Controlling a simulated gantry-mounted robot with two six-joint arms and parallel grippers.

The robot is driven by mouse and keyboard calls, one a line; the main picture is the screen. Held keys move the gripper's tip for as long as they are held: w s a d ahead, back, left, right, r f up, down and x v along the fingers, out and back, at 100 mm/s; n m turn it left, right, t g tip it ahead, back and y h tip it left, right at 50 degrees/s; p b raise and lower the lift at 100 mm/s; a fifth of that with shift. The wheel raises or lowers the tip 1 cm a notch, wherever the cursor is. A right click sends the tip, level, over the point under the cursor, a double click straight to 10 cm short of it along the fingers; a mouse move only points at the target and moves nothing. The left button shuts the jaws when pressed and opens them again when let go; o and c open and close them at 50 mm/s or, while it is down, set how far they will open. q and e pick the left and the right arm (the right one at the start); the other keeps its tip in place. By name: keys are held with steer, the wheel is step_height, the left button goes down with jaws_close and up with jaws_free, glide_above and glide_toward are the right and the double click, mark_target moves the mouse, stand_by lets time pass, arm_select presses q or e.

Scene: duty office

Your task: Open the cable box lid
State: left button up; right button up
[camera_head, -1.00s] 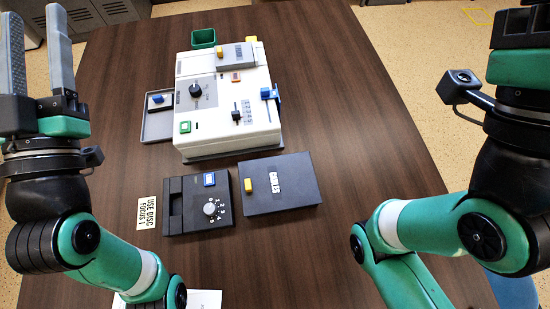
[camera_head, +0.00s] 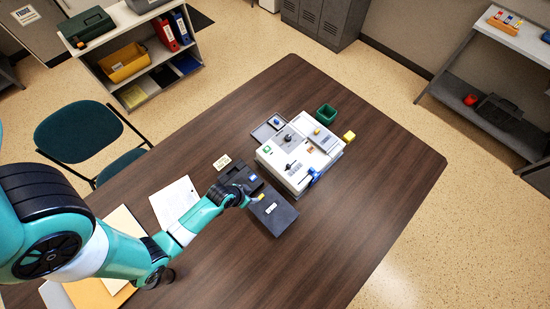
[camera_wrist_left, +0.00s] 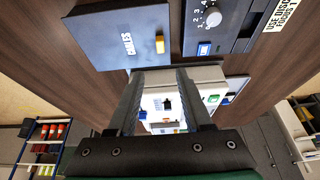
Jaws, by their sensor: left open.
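The cable box (camera_head: 274,216) is a flat dark box on the table with its lid shut. It has a white label and a yellow tab (camera_head: 259,198). In the left wrist view the cable box (camera_wrist_left: 115,38) fills the upper left, with the yellow tab (camera_wrist_left: 160,44) at its right side. My left gripper (camera_head: 243,199) is close to the tab side of the box in the head view. In the left wrist view my left gripper (camera_wrist_left: 158,78) has its fingers apart with nothing held between them. My right gripper is out of view.
A dark device with a dial (camera_wrist_left: 222,22) sits beside the box. A white machine (camera_head: 298,162) with a blue lever stands behind it. A green bin (camera_head: 326,114) and a yellow block (camera_head: 348,136) are farther back. The table's right part is bare.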

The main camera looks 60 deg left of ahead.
arm_select(q)
steer(key=b, duration=0.6)
glide_toward(261, 197)
steer(key=x, duration=0.2)
steer(key=shift+a+f, duration=0.1)
steer(key=shift+f, duration=0.35)
steer(key=b+x, duration=0.2)
steer(key=x, duration=0.3)
steer(key=shift+w+f, duration=0.3)
jaws_close()
